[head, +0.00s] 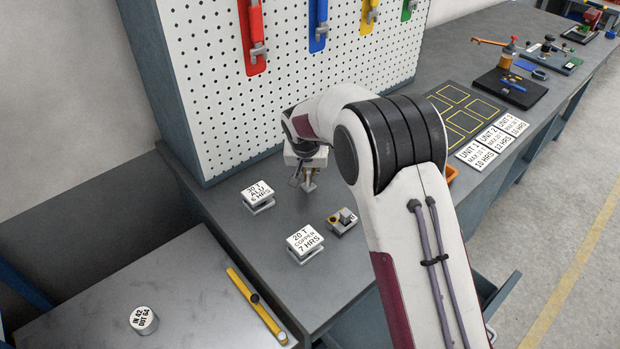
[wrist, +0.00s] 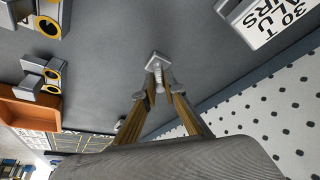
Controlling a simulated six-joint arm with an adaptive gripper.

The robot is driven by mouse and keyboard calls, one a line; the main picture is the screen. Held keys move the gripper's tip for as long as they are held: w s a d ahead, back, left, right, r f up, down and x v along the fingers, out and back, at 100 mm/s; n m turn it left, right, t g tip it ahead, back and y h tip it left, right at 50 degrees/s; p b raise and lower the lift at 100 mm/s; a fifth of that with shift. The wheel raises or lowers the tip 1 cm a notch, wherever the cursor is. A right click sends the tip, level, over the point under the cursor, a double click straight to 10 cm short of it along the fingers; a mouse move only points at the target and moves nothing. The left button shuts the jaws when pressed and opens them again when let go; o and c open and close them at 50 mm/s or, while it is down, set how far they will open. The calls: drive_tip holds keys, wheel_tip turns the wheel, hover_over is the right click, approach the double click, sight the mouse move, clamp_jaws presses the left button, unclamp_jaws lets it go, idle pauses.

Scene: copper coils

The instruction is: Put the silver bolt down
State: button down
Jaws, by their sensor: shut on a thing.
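The silver bolt (wrist: 152,64) is between my fingertips in the wrist view, its broad flat head out beyond the tips and its shank between them. My gripper (wrist: 159,88) is shut on it. In the head view my gripper (head: 306,173) points down at the bench beside the pegboard, and the bolt (head: 309,187) shows small and grey below it. The bolt's head is close to the bench top (head: 240,236); I cannot tell whether it touches. Part of the shank is hidden by the fingers.
A "30 T ALU" sign (head: 258,194) stands left of my gripper, and a "20 T COPPER" sign (head: 304,241) nearer the front. A small grey block with yellow rings (head: 341,223) is beside it. The pegboard (head: 290,85) rises behind. Bare bench surrounds the bolt.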

drive_tip(key=shift+w, duration=0.15)
drive_tip(key=c, duration=2)
unclamp_jaws()
drive_tip(key=shift+r, duration=0.1)
drive_tip(key=shift+v, duration=5.9)
